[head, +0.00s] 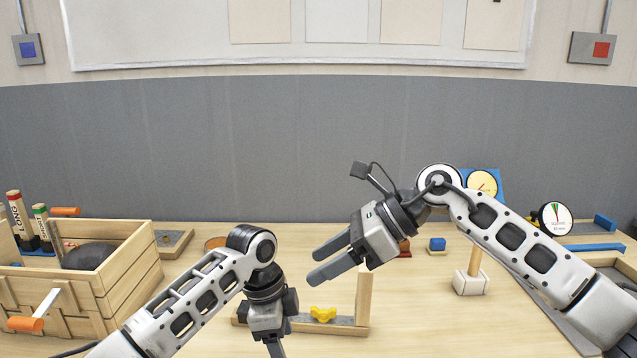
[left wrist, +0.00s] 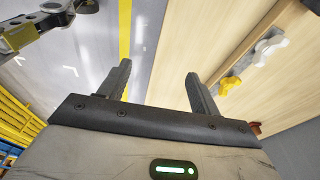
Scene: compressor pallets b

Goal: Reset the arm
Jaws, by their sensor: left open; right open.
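My right gripper (head: 322,263) is raised above the table in the head view. Its two fingers are apart, point left and hold nothing. My left gripper (head: 272,345) points down near the front of the table, and its fingertips run out of the bottom of the head view. In the left wrist view the left gripper (left wrist: 158,82) shows two spread fingers with nothing between them. The floor and the table's edge lie beyond them.
A wooden crate (head: 125,272) stands at the left. A wooden fixture (head: 362,300) with a yellow knob (head: 323,314) sits beside my left gripper.

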